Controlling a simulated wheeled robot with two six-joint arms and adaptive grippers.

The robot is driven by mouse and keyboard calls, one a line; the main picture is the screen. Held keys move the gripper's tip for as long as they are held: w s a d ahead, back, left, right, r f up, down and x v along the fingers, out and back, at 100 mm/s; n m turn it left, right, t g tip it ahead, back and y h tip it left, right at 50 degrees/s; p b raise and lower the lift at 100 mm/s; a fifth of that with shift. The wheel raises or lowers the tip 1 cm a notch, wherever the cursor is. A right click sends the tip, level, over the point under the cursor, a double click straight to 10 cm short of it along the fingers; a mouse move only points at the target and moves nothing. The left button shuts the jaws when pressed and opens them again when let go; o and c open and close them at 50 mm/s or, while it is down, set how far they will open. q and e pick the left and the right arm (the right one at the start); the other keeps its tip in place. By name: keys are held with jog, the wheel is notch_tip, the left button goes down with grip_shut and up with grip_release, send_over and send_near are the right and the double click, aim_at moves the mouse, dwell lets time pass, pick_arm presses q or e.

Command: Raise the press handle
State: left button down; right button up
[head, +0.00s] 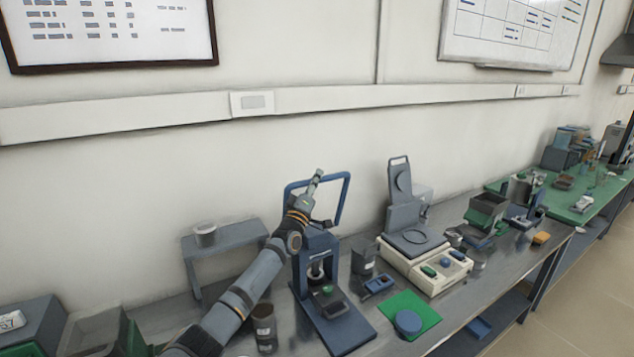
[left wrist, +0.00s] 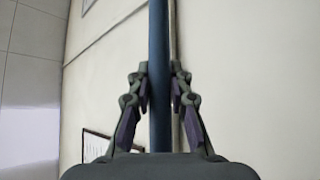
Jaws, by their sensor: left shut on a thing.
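The press (head: 325,288) stands on the bench with a dark blue-grey frame and base plate. Its blue handle (head: 346,196) is a bent bar loop that stands up above the press head. My left gripper (head: 318,175) reaches up from the lower left to the handle's top bar. In the left wrist view the blue bar (left wrist: 158,100) runs between the two fingers of the gripper (left wrist: 158,75), which are closed around it. The gripper and forearm cover part of the handle's left side. My right gripper is not in either view.
A grey stand (head: 225,238) with a small round container is left of the press. A beige device (head: 425,262) with a raised lid is to the right. A green mat (head: 424,308) with a blue round piece lies in front. The wall is close behind.

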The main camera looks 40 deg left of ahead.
pick_arm(q)
jog(key=shift+f, duration=0.1)
jog(key=c, duration=1.2)
grip_release()
jog(key=v, duration=1.2)
jog(key=shift+f, duration=0.15)
